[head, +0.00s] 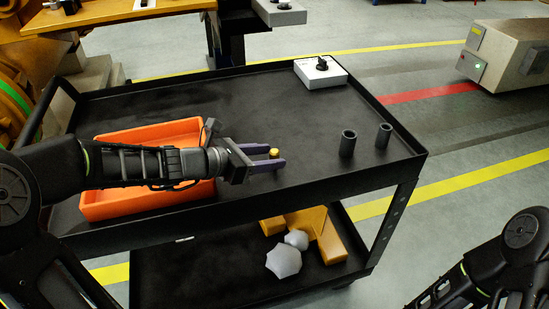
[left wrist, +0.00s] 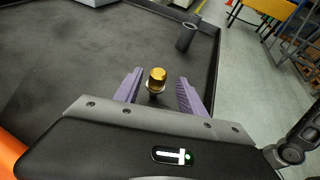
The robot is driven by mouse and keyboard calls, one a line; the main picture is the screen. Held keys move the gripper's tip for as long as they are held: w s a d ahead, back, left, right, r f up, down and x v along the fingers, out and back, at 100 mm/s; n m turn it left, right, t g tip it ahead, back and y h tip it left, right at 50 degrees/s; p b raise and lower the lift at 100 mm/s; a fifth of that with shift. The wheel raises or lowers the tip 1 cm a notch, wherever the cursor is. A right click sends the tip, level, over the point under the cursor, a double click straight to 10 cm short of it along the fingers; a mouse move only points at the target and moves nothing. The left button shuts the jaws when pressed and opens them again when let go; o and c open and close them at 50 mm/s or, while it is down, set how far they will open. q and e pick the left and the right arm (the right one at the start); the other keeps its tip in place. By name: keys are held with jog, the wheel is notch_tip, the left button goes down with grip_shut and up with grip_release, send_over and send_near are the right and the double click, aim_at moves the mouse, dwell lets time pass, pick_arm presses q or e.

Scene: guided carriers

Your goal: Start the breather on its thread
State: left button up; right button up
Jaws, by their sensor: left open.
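The breather, a small brass-coloured cap (head: 274,153), stands upright toward the front of the black cart top (head: 235,105). In the left wrist view the brass cap (left wrist: 157,75) sits above a pale ring and a darker lower part; I cannot tell whether it is on a thread. My left gripper (head: 276,157) is open, its two purple fingers on either side of the cap. In the left wrist view the open fingers (left wrist: 160,79) show gaps on both sides of it. My right arm enters at lower right; its gripper is out of the picture.
An orange tray (head: 98,207) lies under my left forearm. Two dark hollow cylinders (head: 348,143) (head: 383,135) stand at the cart's right. A white box with a black knob (head: 320,72) is at the back. The cart has a raised rim. Its top's middle is clear.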

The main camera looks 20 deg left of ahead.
pick_arm(q)
jog(key=shift+x, duration=2.65)
jog(key=shift+w+a+r, duration=0.15)
jog(key=shift+w, duration=0.05)
jog(key=shift+c, duration=0.5)
grip_shut()
